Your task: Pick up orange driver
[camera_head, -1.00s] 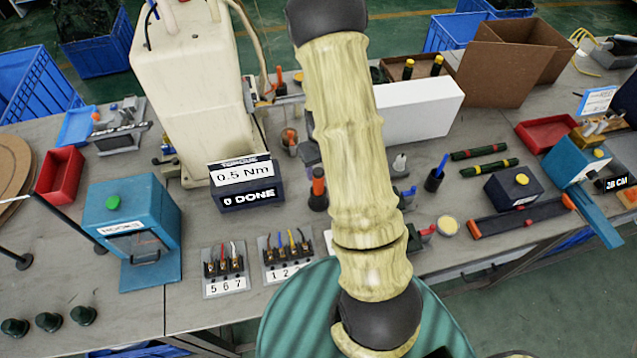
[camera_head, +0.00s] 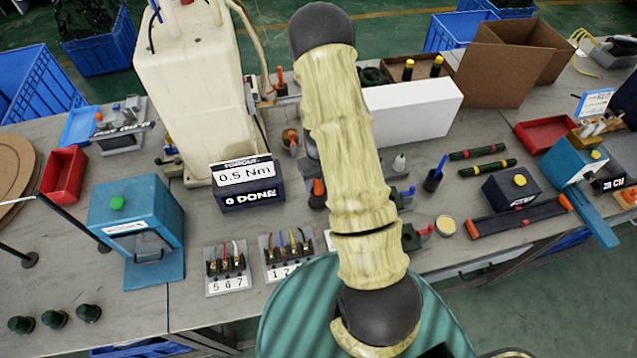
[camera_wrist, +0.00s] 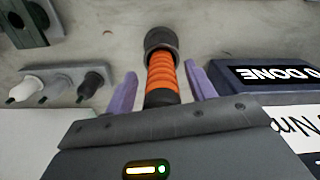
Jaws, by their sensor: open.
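The orange driver (camera_wrist: 161,72) has a ribbed orange grip and a dark cap, and shows in the middle of the wrist view. My gripper (camera_wrist: 159,88) is open, with its two purple fingers on either side of the driver. The driver's lower end is hidden behind the gripper body. In the head view the driver (camera_head: 318,187) stands on the bench just right of the torque box, partly covered by my arm. My gripper is hidden behind the arm in the head view.
The torque box (camera_head: 248,185) reading 0.5 Nm and DONE stands close to the driver; it also shows at the right of the wrist view (camera_wrist: 262,78). Wire holders (camera_head: 226,283) lie in front. A grey holder with several plugs (camera_wrist: 57,88) is at the wrist view's left.

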